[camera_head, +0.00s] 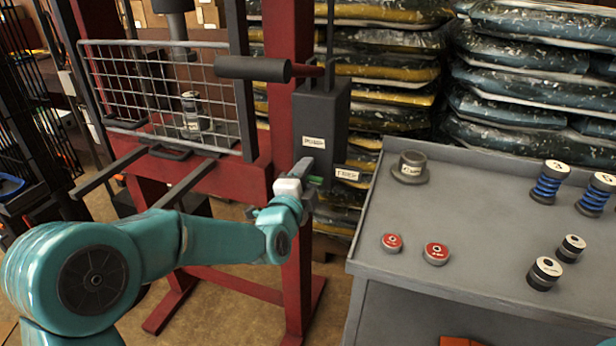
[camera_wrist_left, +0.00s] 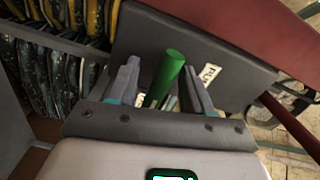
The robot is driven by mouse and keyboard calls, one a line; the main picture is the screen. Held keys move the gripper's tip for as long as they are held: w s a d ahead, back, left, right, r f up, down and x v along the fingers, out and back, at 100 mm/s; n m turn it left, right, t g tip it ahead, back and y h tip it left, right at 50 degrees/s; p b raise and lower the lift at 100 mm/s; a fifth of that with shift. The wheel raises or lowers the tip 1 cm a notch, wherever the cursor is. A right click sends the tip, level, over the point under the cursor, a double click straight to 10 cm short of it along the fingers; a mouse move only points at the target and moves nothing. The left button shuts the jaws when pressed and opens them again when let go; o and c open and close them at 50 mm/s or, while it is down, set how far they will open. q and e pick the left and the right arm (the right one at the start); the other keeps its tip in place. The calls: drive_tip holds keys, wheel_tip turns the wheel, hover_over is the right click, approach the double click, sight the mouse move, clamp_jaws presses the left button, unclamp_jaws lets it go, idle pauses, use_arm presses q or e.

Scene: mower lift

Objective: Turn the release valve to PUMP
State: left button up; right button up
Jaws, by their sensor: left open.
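The release valve's green handle (camera_wrist_left: 166,75) stands between the two fingers of my left gripper (camera_wrist_left: 160,84) in the left wrist view, with a small gap seen on the finger sides. In the head view my left gripper (camera_head: 306,172) is at the front of the dark pump box (camera_head: 322,112), and its wrist hides most of the valve. An upper label, which looks like PUMP (camera_head: 313,141), and a lower label (camera_head: 347,174) are on the box. The label also shows beside the handle in the wrist view (camera_wrist_left: 210,74). My left gripper is open. My right gripper is not in view.
The red press frame (camera_head: 287,70) with a wire guard (camera_head: 165,95) stands left of the box. A black-gripped lever (camera_head: 252,68) sticks out above. A grey table (camera_head: 465,205) with several small parts is on the right. Stacked bags stand behind.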

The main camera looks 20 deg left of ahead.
use_arm(q)
clamp_jaws()
idle(0.3)
drive_tip(key=n+b, duration=0.3)
drive_tip(key=shift+f, duration=0.2)
drive_tip(key=n+b, duration=0.3)
drive_tip(key=n, duration=0.2)
drive_tip(key=shift+n+b, duration=0.3)
drive_tip(key=shift+n, duration=0.1)
drive_tip(key=n+b, duration=0.3)
drive_tip(key=n, duration=0.3)
drive_tip(key=shift+r+n+b, duration=0.1)
drive_tip(key=shift+n+b, duration=0.5)
drive_tip(key=shift+n, duration=1)
